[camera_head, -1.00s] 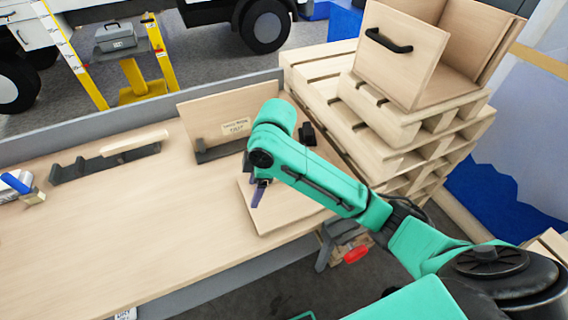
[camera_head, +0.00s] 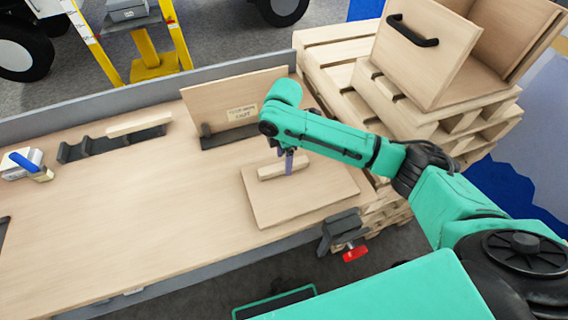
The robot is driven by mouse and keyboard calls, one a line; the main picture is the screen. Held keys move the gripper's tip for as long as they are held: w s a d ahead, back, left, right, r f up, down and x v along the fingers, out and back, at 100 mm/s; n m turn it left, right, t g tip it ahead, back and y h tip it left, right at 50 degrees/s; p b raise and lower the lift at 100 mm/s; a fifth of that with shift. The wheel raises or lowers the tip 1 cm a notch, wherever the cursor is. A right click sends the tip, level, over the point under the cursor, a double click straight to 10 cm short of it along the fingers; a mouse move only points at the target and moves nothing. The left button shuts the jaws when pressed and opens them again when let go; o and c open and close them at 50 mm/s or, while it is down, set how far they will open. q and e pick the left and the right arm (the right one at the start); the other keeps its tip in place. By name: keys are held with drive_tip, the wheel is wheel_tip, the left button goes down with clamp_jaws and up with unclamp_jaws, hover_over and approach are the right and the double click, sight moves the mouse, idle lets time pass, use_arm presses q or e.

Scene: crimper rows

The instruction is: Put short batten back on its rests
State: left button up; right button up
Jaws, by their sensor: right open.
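A short pale wooden batten (camera_head: 270,171) lies on a square light wood board (camera_head: 300,203) on the workbench. My right gripper (camera_head: 290,166) points down at the batten, its purple-grey fingers open. The forearm and wrist come in from the right and hide part of the contact, so I cannot tell whether the fingers straddle the batten or stand beside it. A dark rest (camera_head: 222,138) stands in front of an upright labelled wooden panel (camera_head: 222,100). A longer pale batten (camera_head: 140,124) lies on another dark rest (camera_head: 84,149) at the back left. My left gripper is not in view.
The workbench (camera_head: 150,220) is clear in the middle and front. A blue-handled tool (camera_head: 25,162) lies at its left. A clamp with a red handle (camera_head: 354,253) hangs at the front edge. Stacked pallets (camera_head: 340,67) and a wooden crate (camera_head: 425,60) stand at the right.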

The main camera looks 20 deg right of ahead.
drive_tip(key=shift+s+a+f, duration=0.1)
drive_tip(key=shift+a+f, duration=0.05)
drive_tip(key=shift+f, duration=0.75)
clamp_jaws()
drive_tip(key=shift+r, duration=0.15)
